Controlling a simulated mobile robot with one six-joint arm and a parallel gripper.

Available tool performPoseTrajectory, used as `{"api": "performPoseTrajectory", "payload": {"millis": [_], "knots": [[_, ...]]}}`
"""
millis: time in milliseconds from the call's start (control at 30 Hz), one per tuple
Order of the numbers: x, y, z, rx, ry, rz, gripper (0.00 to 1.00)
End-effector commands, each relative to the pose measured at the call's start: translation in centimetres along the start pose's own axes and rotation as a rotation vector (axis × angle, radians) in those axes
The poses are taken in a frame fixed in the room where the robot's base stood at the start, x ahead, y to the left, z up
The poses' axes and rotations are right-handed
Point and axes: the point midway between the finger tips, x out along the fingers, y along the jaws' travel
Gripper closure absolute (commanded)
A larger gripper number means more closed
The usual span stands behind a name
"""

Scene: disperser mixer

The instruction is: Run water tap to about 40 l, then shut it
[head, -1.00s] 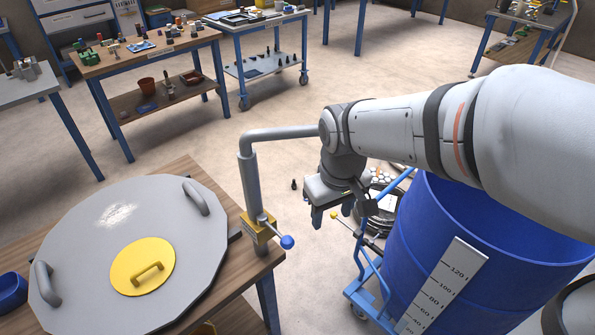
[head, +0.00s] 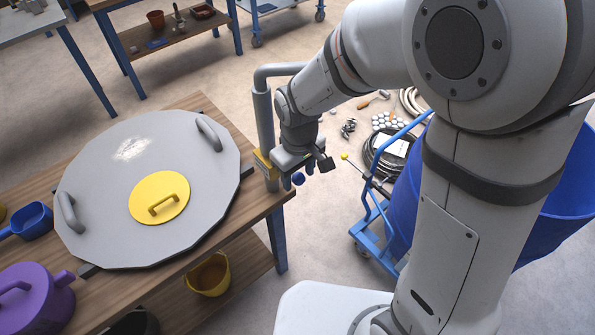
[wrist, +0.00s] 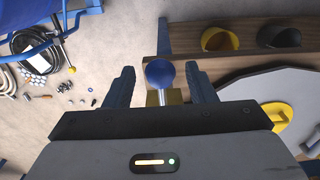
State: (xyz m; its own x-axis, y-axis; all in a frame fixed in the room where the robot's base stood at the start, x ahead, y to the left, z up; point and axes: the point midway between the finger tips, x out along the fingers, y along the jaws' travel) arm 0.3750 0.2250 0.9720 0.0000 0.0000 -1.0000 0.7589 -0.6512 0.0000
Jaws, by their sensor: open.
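The water tap (head: 264,112) is a grey standpipe with a bent spout at the table's right edge. Its yellow valve block (head: 262,161) is partly hidden by my gripper. The tap lever ends in a blue ball (head: 298,179), seen just below my gripper (head: 297,176). In the wrist view the blue ball (wrist: 160,74) and its metal rod lie between the two open fingers of my gripper (wrist: 160,86), apart from both. The blue drum (head: 408,185) stands at the right, mostly hidden by my arm; its litre scale does not show now.
A large grey lid (head: 110,190) with a yellow hatch (head: 160,197) lies on the wooden table (head: 190,110). A yellow bucket (head: 212,275) is on its lower shelf. A blue trolley (head: 370,235), hoses and small parts occupy the floor beyond.

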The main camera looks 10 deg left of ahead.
Motion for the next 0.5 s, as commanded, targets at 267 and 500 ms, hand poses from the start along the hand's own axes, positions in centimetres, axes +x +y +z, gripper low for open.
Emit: {"api": "performPoseTrajectory", "payload": {"millis": [267,500], "knots": [[0.05,-0.03,0.01,0.000,0.000,0.000,0.54],[0.03,-0.05,0.00,-0.001,0.000,0.000,0.73]]}}
